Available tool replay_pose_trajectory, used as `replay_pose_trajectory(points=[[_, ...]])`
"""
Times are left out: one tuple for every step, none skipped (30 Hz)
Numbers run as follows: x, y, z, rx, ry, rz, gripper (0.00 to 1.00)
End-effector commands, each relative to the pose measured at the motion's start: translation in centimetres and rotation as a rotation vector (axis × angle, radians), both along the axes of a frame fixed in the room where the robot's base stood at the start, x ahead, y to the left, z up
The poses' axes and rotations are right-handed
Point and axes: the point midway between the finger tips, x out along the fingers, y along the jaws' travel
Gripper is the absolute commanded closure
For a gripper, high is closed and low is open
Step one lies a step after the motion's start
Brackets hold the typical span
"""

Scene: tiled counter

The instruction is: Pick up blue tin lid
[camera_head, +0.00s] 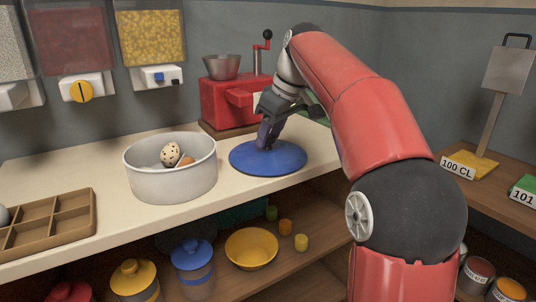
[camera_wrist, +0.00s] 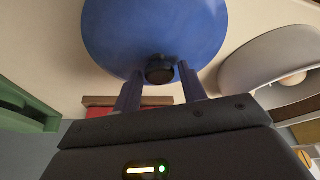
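The blue tin lid (camera_head: 285,160) lies flat on the pale counter, right of the round metal pan. In the wrist view the lid (camera_wrist: 150,28) fills the upper middle, with a dark round knob (camera_wrist: 160,70) at its lower part. My gripper (camera_head: 265,146) points down over the lid's middle. In the wrist view my gripper (camera_wrist: 159,76) has its two fingers apart, one on each side of the knob, with a small gap showing on both sides. The head view hides the knob behind the fingers.
The metal pan (camera_head: 150,181) holds a speckled egg (camera_head: 170,153) and a brown one. A red grinder (camera_head: 226,100) stands behind the lid. A wooden divided tray (camera_head: 45,218) is at the left. A shelf below holds a yellow bowl (camera_head: 251,248) and lidded jars.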

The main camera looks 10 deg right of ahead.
Motion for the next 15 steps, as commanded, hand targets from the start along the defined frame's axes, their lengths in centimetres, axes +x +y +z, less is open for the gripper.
replay_pose_trajectory(points=[[0.0,0.0,0.01,0.0,0.0,0.0,0.65],[0.0,0.0,0.01,0.0,0.0,0.0,0.69],[0.0,-0.01,0.02,0.0,0.0,0.0,0.74],[0.0,-0.01,0.02,0.0,0.0,0.0,0.78],[0.0,-0.01,0.02,0.0,0.0,0.0,0.82],[0.0,-0.01,0.02,0.0,0.0,0.0,0.87],[0.0,-0.01,0.02,0.0,0.0,0.0,0.91],[0.0,-0.01,0.02,0.0,0.0,0.0,0.95],[0.0,-0.01,0.02,0.0,0.0,0.0,1.0],[0.0,-0.01,0.02,0.0,0.0,0.0,1.0],[-0.01,-0.02,0.04,-0.001,-0.001,0.0,1.0],[-0.01,-0.02,0.04,-0.001,-0.001,0.0,1.0],[0.0,-0.01,0.04,0.0,-0.001,0.0,1.0],[0.0,-0.01,0.04,0.0,-0.001,0.0,1.0],[0.0,-0.01,0.04,0.0,-0.001,0.0,1.0]])
